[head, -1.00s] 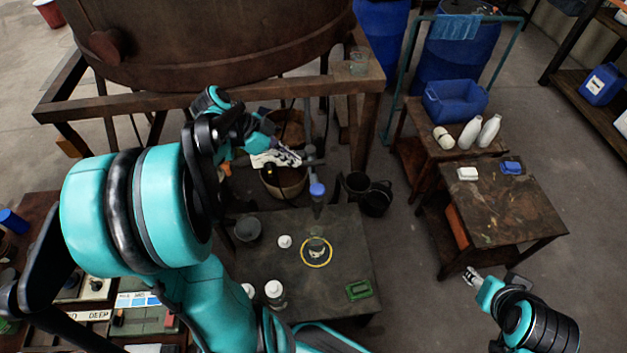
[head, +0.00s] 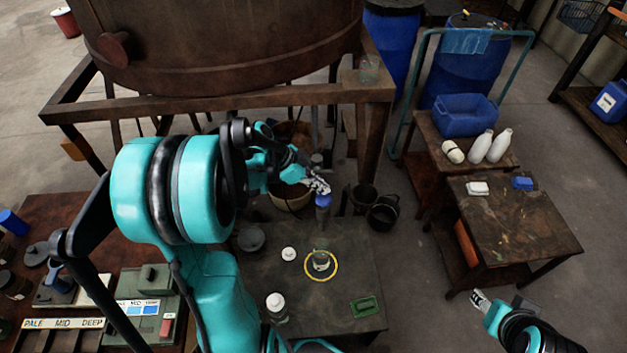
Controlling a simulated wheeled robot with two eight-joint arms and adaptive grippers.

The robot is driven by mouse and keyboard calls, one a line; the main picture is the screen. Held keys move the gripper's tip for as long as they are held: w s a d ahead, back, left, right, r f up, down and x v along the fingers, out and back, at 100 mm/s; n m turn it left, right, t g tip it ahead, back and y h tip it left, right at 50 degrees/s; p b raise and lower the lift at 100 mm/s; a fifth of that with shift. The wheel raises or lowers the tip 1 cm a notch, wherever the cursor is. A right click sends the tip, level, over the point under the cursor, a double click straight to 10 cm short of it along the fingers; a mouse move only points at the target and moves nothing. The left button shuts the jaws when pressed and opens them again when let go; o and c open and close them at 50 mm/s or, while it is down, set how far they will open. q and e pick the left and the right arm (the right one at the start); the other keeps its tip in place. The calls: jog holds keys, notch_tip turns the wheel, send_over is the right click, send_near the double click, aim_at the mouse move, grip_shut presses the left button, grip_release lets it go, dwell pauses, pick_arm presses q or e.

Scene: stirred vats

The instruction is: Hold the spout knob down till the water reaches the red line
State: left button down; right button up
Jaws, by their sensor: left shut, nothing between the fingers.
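A small clear vessel (head: 321,261) stands inside a yellow ring on the table, below the spout. Its red line and water level are too small to make out. My right gripper (head: 480,299) is at the lower right, away from the knob, its fingers too small to judge.
A large rusty vat (head: 210,45) on a frame stands behind the spout. White-capped jars (head: 275,301) and a green tray (head: 365,306) share the low table. Black buckets (head: 383,213) stand on the floor beside it. A side table (head: 510,220) is at right.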

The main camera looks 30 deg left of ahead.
aim_at(324, 199)
pick_arm(q)
jog(key=shift+a+f+b, duration=0.15)
jog(key=shift+f+b, duration=0.15)
jog(key=shift+f, duration=0.9)
jog(key=shift+s, duration=0.1)
